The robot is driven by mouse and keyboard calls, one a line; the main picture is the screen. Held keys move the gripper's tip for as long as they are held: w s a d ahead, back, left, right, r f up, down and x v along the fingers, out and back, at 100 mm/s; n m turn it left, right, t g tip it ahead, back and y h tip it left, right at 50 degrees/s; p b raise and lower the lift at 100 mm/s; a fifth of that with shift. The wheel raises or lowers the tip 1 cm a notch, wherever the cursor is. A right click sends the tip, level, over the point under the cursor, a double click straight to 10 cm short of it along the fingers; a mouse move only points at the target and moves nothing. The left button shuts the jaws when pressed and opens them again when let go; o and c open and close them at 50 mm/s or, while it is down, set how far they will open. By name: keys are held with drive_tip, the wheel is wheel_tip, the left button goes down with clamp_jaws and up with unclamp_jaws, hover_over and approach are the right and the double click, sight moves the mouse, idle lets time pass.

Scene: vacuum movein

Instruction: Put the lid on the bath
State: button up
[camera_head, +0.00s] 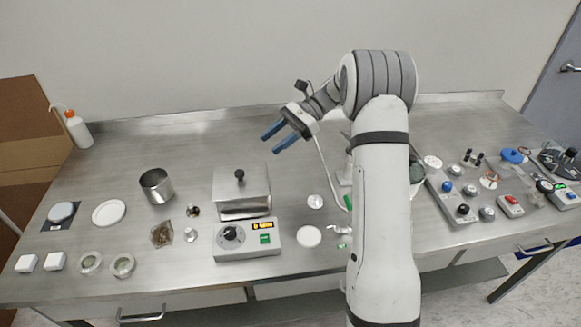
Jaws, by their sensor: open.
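The bath (245,209) is a steel box with a white control panel at its front, carrying a black dial, a small lit display and a green switch. The lid (226,187) is a flat metal plate with a black knob and lies over the top of the bath. It looks level, but I cannot tell whether it is fully seated. My gripper (271,144) has two blue fingers, open and empty. It is above and to the right of the lid's knob, apart from it.
A steel beaker (157,187) and a white dish (109,213) stand left of the bath. White discs (309,236) lie to its right, close to my arm. Valve and switch boxes (463,203) crowd the right side. The bench behind the bath is clear.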

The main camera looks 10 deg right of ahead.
drive_tip(key=s+r+n+t+h, duration=0.1)
drive_tip(key=s+r+n+h, duration=0.25)
drive_tip(key=s, duration=0.45)
drive_tip(key=s+r+n+t+h, duration=0.2)
drive_tip(key=s+n+h, duration=0.15)
drive_tip(key=s, duration=0.35)
drive_tip(key=s+d+n+t+h, duration=0.2)
drive_tip(key=s+d+n, duration=0.1)
drive_tip(key=s, duration=0.4)
drive_tip(key=s+d+n+t+h, duration=0.2)
drive_tip(key=s+d+n+h, duration=0.1)
drive_tip(key=s, duration=0.4)
drive_tip(key=shift+s+f+n+t, duration=0.3)
drive_tip(key=shift+s+f+t, duration=0.05)
drive_tip(key=shift+f+t, duration=0.1)
drive_tip(key=shift+d, duration=0.1)
